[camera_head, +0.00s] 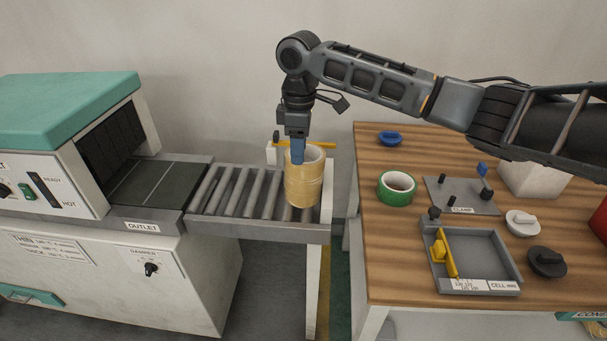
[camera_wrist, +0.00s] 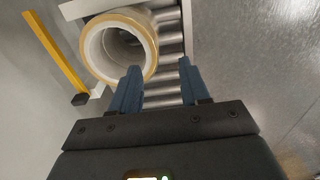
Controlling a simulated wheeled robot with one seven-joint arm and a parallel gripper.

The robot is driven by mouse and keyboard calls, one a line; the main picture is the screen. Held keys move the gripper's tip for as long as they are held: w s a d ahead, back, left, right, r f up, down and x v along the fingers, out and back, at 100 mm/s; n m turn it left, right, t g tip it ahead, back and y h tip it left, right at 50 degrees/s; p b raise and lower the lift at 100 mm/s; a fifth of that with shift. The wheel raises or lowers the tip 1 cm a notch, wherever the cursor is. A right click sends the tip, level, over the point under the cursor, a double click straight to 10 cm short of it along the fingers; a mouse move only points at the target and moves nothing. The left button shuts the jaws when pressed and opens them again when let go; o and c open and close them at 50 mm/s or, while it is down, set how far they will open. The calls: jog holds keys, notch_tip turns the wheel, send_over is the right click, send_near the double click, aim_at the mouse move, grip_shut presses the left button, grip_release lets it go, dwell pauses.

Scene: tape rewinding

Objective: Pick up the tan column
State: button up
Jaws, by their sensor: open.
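The tan column (camera_head: 304,188) stands upright at the right end of the roller conveyor, like a hollow tape roll with a pale core. In the wrist view its open round top (camera_wrist: 150,40) shows at upper left. My gripper (camera_head: 297,158) points down at the column's top, its blue fingers overlapping the rim in the head view. In the wrist view my gripper (camera_wrist: 160,72) is open with nothing clamped. Its left finger overlaps the rim beside the hole; its right finger is outside the column. I cannot tell whether the left finger is inside the hole or above it.
A yellow bar (camera_head: 318,145) on a white bracket stands behind the column. The conveyor rollers (camera_head: 235,190) left of it are bare. The wooden table (camera_head: 395,255) at right carries a green tape roll (camera_head: 396,188), a clamp plate (camera_head: 465,197) and a grey tray (camera_head: 487,287).

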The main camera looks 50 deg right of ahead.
aim_at(304, 175)
jog(key=shift+s+d, duration=0.15)
jog(key=shift+d, duration=0.25)
jog(key=shift+f, duration=0.4)
notch_tip(304, 175, down, 7)
jog(key=p, duration=0.1)
jog(key=shift+w+d, duration=0.15)
jog(key=shift+w, duration=0.05)
jog(key=shift+r, duration=0.1)
grip_shut()
jog(key=shift+r, duration=0.1)
dwell(0.6)
